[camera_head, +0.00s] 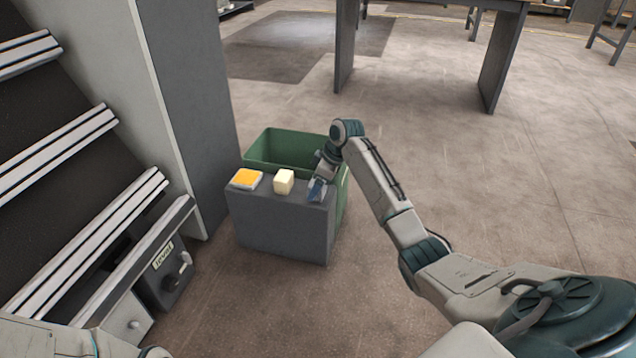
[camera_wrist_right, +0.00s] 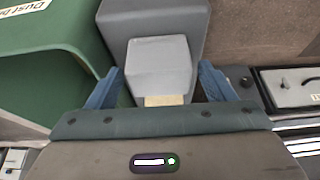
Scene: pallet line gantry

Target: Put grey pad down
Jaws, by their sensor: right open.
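The grey pad (camera_wrist_right: 158,62) is a light grey block resting on the dark grey stand (camera_head: 285,233), at its right end in the head view, where my gripper hides most of it. In the right wrist view it sits between the two blue fingers of my right gripper (camera_wrist_right: 160,80), with a gap on each side. My right gripper (camera_head: 317,190) is open and low over the stand top. My left gripper is out of view.
A cream block (camera_head: 284,181) and a yellow-topped pad (camera_head: 246,179) stand on the same stand, left of my gripper. A green bin (camera_head: 285,147) is right behind it. A grey cabinet (camera_head: 190,100) stands to the left. Floor to the right is clear.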

